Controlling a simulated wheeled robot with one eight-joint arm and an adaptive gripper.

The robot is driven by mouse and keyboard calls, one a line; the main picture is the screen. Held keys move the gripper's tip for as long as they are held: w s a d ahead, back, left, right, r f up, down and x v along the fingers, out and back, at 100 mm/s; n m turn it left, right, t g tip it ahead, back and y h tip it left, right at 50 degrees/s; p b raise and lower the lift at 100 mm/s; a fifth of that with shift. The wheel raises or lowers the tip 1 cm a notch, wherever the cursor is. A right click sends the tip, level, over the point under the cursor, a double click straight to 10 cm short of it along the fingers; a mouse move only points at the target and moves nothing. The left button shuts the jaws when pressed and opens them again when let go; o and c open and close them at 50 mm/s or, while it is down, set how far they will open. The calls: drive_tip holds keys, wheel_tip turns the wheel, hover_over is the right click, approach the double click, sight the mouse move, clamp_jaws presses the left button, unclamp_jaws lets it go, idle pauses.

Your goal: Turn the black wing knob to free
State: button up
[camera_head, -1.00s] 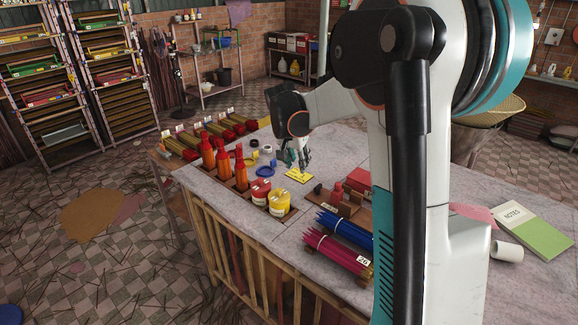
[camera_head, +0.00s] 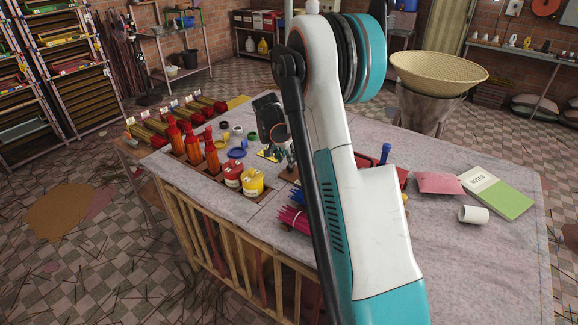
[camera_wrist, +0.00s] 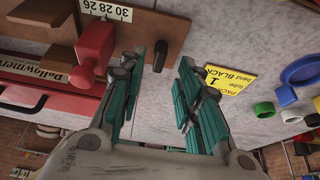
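The black wing knob (camera_wrist: 160,57) is a small dark upright tab on a brown wooden board (camera_wrist: 150,28) in the wrist view. My gripper (camera_wrist: 160,66) is open, with one teal finger on each side of the knob in the picture. Whether the fingers are level with it or still apart from it I cannot tell; no contact shows. A red block (camera_wrist: 95,47) sits on the board left of the left finger. In the head view my gripper (camera_head: 282,155) is over the table beside the yellow card (camera_head: 266,155), and my arm hides the knob.
Orange bottles (camera_head: 192,146), a red tin (camera_head: 232,175) and a yellow tin (camera_head: 252,182) stand left of my arm. A notebook (camera_head: 497,192) and white cup (camera_head: 473,214) lie right.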

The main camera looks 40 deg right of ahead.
drive_tip(key=shift+b+x, duration=0.45)
drive_tip(key=shift+x, duration=1.65)
clamp_jaws()
